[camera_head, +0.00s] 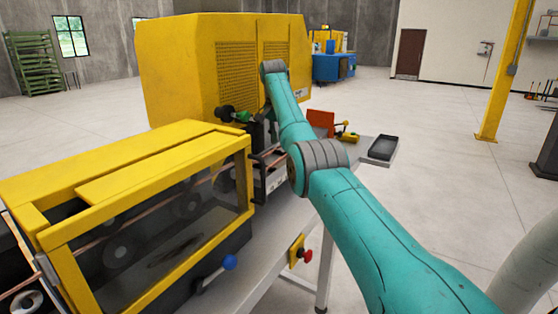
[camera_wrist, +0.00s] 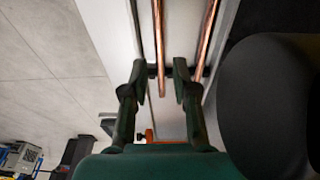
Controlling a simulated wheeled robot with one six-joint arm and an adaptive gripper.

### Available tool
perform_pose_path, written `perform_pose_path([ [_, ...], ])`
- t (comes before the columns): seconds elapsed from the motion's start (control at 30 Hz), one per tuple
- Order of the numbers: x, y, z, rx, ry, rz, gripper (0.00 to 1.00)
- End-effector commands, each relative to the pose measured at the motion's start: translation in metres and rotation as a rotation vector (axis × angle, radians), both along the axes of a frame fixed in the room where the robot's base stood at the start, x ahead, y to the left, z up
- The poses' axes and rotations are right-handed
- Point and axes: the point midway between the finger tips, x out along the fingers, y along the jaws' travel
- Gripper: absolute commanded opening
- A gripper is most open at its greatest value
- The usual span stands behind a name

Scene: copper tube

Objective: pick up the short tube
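In the wrist view, a copper tube (camera_wrist: 158,40) runs down from the top edge and its near end lies between my fingers. I take it for the short tube, but its far end is out of frame. My gripper (camera_wrist: 160,67) is open, with one finger on each side of this tube and a gap showing on both sides. A second copper tube (camera_wrist: 206,35) runs alongside to the right, outside the right finger, which hides its lower part.
A yellow-framed machine (camera_head: 150,190) with a clear window fills the left front in the head view. A large yellow cabinet (camera_head: 190,70) stands behind. A black tray (camera_head: 383,148) lies to the right of my arm. The floor on the right is mostly open, with a yellow post (camera_head: 505,75).

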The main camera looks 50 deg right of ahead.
Motion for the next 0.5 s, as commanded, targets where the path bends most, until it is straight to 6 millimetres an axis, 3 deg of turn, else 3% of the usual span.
perform_pose_path([
  [0.27,0.0,-0.003,-0.017,-0.001,-0.001,0.0,0.28],
  [0.5,0.0,-0.007,-0.047,0.0,0.0,0.0,0.28],
])
